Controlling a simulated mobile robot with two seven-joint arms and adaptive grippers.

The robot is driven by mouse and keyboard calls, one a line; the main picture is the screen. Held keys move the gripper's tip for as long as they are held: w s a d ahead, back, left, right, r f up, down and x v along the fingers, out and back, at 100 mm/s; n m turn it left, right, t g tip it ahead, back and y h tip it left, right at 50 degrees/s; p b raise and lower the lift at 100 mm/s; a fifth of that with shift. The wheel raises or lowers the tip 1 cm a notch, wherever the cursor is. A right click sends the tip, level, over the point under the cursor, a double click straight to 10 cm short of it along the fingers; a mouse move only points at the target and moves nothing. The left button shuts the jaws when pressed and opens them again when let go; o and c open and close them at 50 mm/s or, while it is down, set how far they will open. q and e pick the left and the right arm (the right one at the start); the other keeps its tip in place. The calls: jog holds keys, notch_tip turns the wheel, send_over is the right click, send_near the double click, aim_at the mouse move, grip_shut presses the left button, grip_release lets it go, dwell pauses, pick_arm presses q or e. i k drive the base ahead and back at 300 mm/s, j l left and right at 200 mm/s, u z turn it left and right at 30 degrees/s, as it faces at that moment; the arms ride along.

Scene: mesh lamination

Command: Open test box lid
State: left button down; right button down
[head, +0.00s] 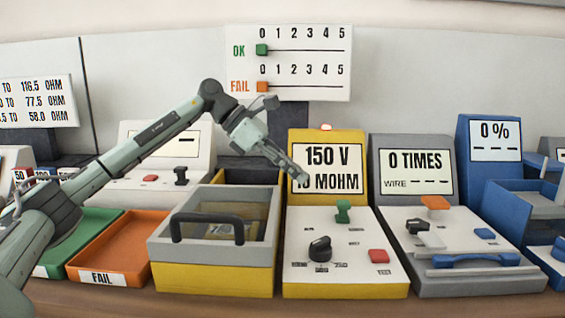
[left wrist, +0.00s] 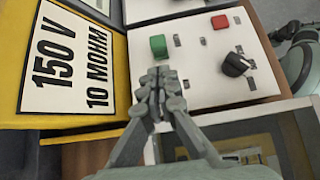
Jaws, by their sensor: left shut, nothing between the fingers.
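The test box (head: 212,279) is a grey and yellow box left of the 150 V tester. Its grey lid (head: 258,248) has a clear window and a black bar handle (head: 208,221), and looks closed. My left gripper (head: 301,182) is shut and empty. It is in the air in front of the tester's display, right of and above the lid, apart from the handle. In the left wrist view its fingertips (left wrist: 158,88) show below the green switch (left wrist: 158,46). Part of the box's window (left wrist: 245,155) shows at the lower right there. My right gripper is not in view.
The yellow tester (head: 328,275) with knob and switches stands right of the box, and a grey wire tester (head: 460,280) beyond it. Orange (head: 125,240) and green trays lie to the left. A score board (head: 300,60) hangs behind. Little room shows between the devices.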

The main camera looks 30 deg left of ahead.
aim_at(167, 244)
jog(key=k+l, duration=0.5)
jog(key=k, duration=0.15)
jog(key=k+l, duration=0.55)
jog(key=k, duration=0.1)
